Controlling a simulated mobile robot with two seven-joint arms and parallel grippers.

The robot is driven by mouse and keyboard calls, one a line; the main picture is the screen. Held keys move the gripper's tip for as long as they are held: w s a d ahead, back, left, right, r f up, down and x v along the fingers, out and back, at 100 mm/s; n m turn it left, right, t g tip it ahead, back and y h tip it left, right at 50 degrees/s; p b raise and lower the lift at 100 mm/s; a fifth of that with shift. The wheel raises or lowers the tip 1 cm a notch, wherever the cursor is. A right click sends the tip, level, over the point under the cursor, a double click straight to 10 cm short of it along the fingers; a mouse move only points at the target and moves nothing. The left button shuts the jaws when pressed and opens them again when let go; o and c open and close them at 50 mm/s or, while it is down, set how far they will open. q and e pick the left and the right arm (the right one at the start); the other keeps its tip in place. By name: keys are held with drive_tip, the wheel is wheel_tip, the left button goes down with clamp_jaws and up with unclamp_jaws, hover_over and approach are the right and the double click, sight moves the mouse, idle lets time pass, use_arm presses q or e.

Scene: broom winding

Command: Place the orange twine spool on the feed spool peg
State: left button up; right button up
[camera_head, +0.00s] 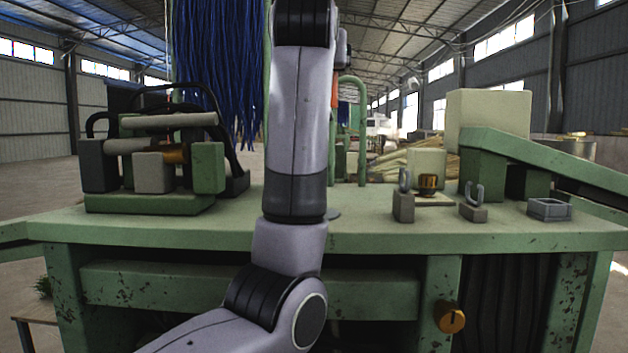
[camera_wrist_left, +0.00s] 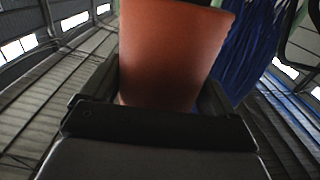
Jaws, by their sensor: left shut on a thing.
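The orange twine spool (camera_wrist_left: 175,45) fills the upper middle of the left wrist view. My left gripper (camera_wrist_left: 160,85) is shut on it, with a dark finger on each side. In the head view my left arm rises through the middle and hides most of the gripper and spool; only a thin orange strip (camera_head: 335,88) shows at its right edge, high above the bench. A grey disc (camera_head: 333,215) on the bench top shows partly from behind my arm. I cannot make out the feed spool peg for certain; it may be hidden by my arm. My right gripper is out of view.
A green bench (camera_head: 400,237) spans the front. A roller unit (camera_head: 150,205) stands at its left. Hook blocks (camera_head: 403,207), a grey square frame (camera_head: 550,209) and a sloping green guard (camera_head: 540,155) are at right. Blue strands (camera_head: 215,60) and a green bent pipe (camera_head: 361,130) rise behind.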

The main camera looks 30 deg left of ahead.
use_arm(q)
wheel_tip(320, 180, down, 17)
drive_tip(key=shift+r+b, duration=0.1)
drive_tip(key=shift+b, duration=0.5)
drive_tip(key=shift+f, duration=0.2)
drive_tip(key=o, duration=0.9)
drive_tip(key=shift+f, duration=0.1)
drive_tip(key=shift+o, duration=0.4)
drive_tip(key=shift+r, duration=0.25)
drive_tip(key=b+v, duration=0.1)
drive_tip(key=v, duration=1.1)
drive_tip(key=shift+b, duration=0.4)
drive_tip(key=shift+f, duration=0.1)
